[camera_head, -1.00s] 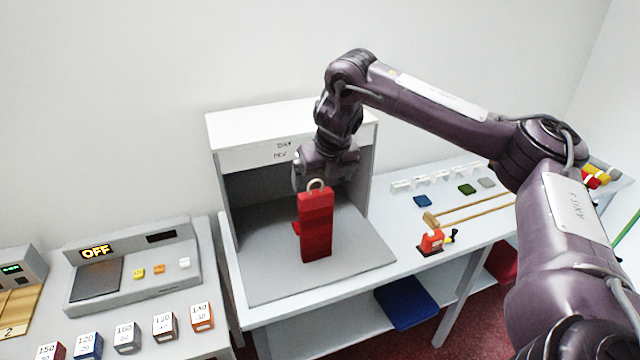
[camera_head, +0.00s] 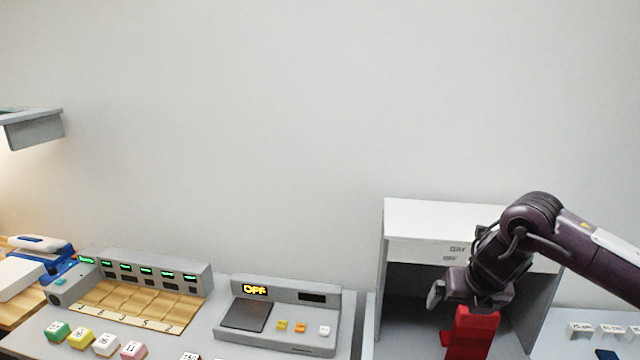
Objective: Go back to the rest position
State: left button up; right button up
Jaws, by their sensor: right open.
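My right gripper (camera_head: 460,298) is at the front of the grey light booth (camera_head: 430,222), above and just behind a red block-like object (camera_head: 474,332). The gripper is open, and the red object stands upright on the booth floor below it. Whether the two touch is hard to tell, as the wrist overlaps the object's top. My right arm (camera_head: 590,245) comes in from the right edge. My left gripper is not in view.
A grey device with an OFF display (camera_head: 275,315) stands left of the booth. Further left are a slotted wooden tray unit (camera_head: 135,305), several coloured labelled blocks (camera_head: 80,340) and a blue-and-white device (camera_head: 45,262). A grey wall shelf (camera_head: 35,130) is at upper left.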

jog(key=s+a+f+t+y, duration=0.1)
jog(key=a+f, duration=0.2)
jog(key=a, duration=0.5)
jog(key=s+a+f+m+y, duration=0.1)
jog(key=a+f+y, duration=0.1)
jog(key=a, duration=0.5)
jog(key=s+a+f+t+y, duration=0.1)
jog(key=a+f, duration=0.2)
jog(key=a, duration=0.5)
jog(key=s+a+r+m+t+y, duration=0.1)
jog(key=s+a+m+t+y, duration=0.1)
jog(key=s+a+m, duration=0.55)
jog(key=s+d+f+m+g+h, duration=0.35)
jog(key=s+d+m, duration=0.55)
jog(key=m, duration=0.3)
jog(key=s+d+f+m+g+h, duration=0.2)
jog(key=s+d+f+m, duration=0.3)
jog(key=s+d+m, duration=0.45)
notch_tip(320, 180, down, 35)
jog(key=m+g+b, duration=0.2)
jog(key=b, duration=0.2)
jog(key=s+d+f+b, duration=0.2)
jog(key=s+d+f, duration=0.1)
jog(key=s+f, duration=1.6)
jog(key=shift+s+d+f+n+g, duration=0.15)
jog(key=shift+s+f+n+g, duration=0.1)
jog(key=shift+n+g, duration=0.1)
